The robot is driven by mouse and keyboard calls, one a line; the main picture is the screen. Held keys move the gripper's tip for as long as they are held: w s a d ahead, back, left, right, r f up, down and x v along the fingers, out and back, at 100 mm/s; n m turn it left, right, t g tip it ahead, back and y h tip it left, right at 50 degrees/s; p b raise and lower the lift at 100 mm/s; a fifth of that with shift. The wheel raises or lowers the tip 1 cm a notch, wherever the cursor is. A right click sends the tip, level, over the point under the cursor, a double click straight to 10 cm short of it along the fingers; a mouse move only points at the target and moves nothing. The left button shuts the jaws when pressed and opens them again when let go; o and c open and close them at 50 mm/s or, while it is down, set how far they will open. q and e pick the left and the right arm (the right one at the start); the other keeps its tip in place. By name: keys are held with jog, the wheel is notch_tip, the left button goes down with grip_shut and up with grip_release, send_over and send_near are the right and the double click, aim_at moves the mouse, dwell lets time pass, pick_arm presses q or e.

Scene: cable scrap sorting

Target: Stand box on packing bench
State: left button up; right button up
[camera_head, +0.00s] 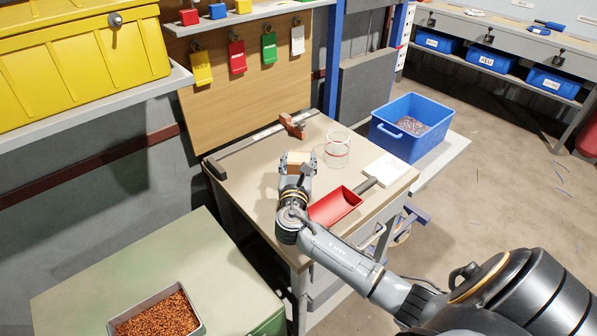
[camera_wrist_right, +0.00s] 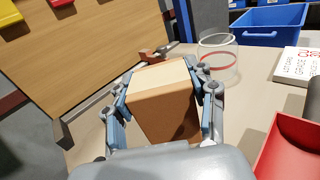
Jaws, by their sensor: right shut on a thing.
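A small brown cardboard box (camera_wrist_right: 166,108) with a pale top face is between the fingers of my right gripper (camera_wrist_right: 167,92) in the wrist view. In the head view my right gripper (camera_head: 298,160) is over the beige-topped bench (camera_head: 250,162), and only a bit of the box shows past it. The gripper is shut on the box, one finger on each side. The box looks slightly tilted in the wrist view; I cannot tell whether it touches the bench top. My left gripper is not in view.
A clear cylinder with a red band (camera_head: 337,152), a red scoop (camera_head: 335,206), a white card (camera_head: 386,168) and a reddish clamp-like tool (camera_head: 292,125) are on the bench. A blue bin (camera_head: 408,128) stands beyond its right edge. The bench's left part is clear.

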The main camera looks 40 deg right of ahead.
jog(key=shift+w+d+f, duration=0.1)
jog(key=shift+w+f, duration=0.15)
jog(key=shift+f, duration=0.05)
jog(key=shift+w+f+b, duration=0.1)
jog(key=shift+f+b, duration=0.2)
jog(key=shift+f, duration=1.25)
jog(key=shift+f, duration=0.1)
jog(key=o, duration=1.4)
jog(key=shift+c, duration=0.2)
jog(key=v, duration=1.2)
